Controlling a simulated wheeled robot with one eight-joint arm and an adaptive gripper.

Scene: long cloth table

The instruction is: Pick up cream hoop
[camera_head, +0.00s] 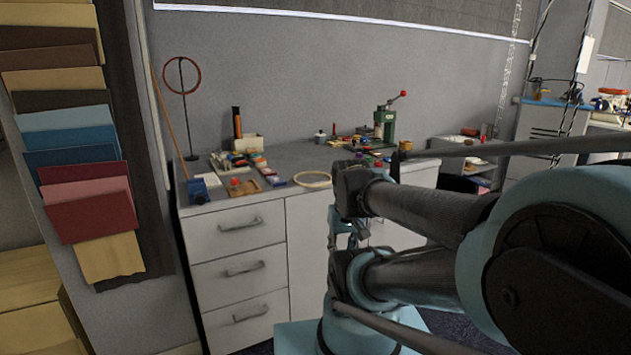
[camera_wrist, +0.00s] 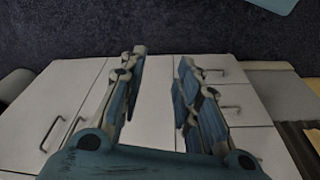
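The cream hoop (camera_head: 312,187) is a thin pale ring lying flat near the front edge of the grey worktop in the head view. It is left of my arm and looks unobstructed. In the wrist view my gripper (camera_wrist: 161,62) has its two blue-padded fingers apart with a clear gap between them and nothing held. White cabinet fronts show behind the fingers, and the hoop is not in that view. In the head view my arm's links stand in front of the cabinet, and I cannot make out the gripper clearly there.
The worktop (camera_head: 270,202) sits on white drawers (camera_head: 240,268). Left of the hoop are a small wooden tray (camera_head: 244,188), a blue block (camera_head: 198,190) and clutter. A red ring on a stand (camera_head: 182,76) and a green press (camera_head: 385,122) stand further back. Colour swatches hang far left.

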